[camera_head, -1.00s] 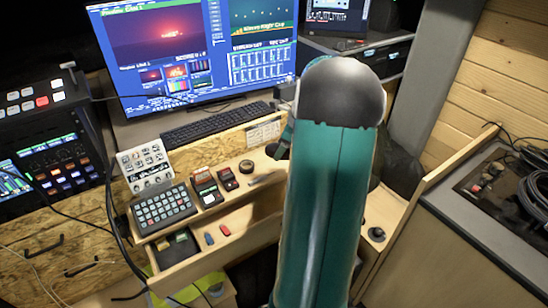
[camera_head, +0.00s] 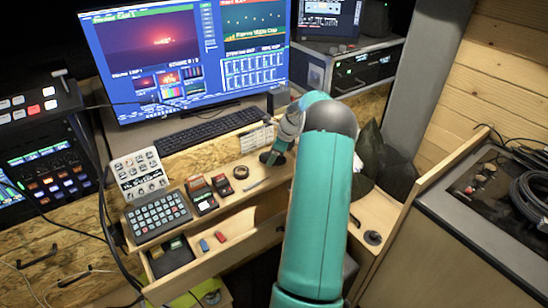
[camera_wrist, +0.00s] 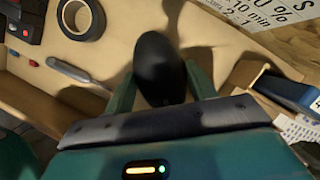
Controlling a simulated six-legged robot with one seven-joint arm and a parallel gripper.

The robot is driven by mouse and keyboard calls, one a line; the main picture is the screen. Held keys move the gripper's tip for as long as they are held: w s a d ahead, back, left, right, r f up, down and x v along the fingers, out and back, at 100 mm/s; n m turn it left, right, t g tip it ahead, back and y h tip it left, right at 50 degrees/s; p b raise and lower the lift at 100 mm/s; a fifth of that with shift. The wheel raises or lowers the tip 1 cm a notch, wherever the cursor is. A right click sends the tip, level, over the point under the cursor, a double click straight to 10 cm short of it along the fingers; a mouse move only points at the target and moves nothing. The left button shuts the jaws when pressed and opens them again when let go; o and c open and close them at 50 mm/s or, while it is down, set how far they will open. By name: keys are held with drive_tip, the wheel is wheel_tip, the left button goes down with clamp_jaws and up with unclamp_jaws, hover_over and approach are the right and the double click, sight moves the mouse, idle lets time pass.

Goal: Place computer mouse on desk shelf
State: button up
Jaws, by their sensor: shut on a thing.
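The computer mouse, a black rounded shape (camera_wrist: 160,62), sits between the two green fingers of my gripper (camera_wrist: 161,85) in the wrist view. The fingers are shut on its sides. In the head view my gripper (camera_head: 277,153) is low over the back right of a wooden desk surface, with the dark mouse (camera_head: 268,159) at its tip. I cannot tell whether the mouse touches the wood. This wooden surface (camera_head: 232,199) shows as pale bare wood in the wrist view (camera_wrist: 125,55). My arm hides part of its right side.
A tape roll (camera_head: 241,172), red-topped devices (camera_head: 201,195) and a keypad (camera_head: 158,217) stand left of my gripper. A grey tool (camera_wrist: 70,72) lies nearby. The keyboard (camera_head: 205,131) and monitor (camera_head: 185,58) are behind. An open drawer (camera_head: 215,262) is in front.

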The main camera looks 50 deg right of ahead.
drive_tip(key=shift+f, duration=0.5)
drive_tip(key=shift+f, duration=0.15)
drive_tip(key=o, duration=1)
